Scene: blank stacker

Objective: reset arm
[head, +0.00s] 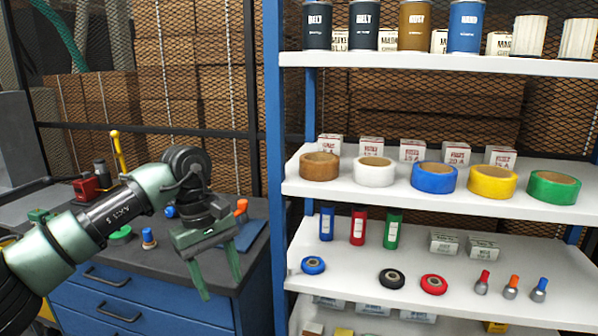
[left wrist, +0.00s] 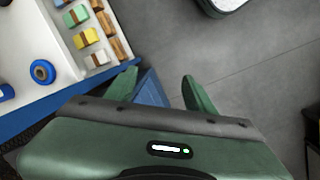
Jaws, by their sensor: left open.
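My left gripper (head: 215,278) is in the head view in front of the workbench's right end, pointing down. Its two green fingers are apart with nothing between them. In the left wrist view the gripper (left wrist: 160,88) also shows open and empty, above the grey floor beside the shelf edge. My right gripper is in neither view.
A white shelf rack (head: 430,207) stands at the right with tape rolls, bottles and cans. A blue workbench (head: 155,299) with a dark top holds small items behind my left arm. Open grey floor (left wrist: 265,50) shows in the left wrist view.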

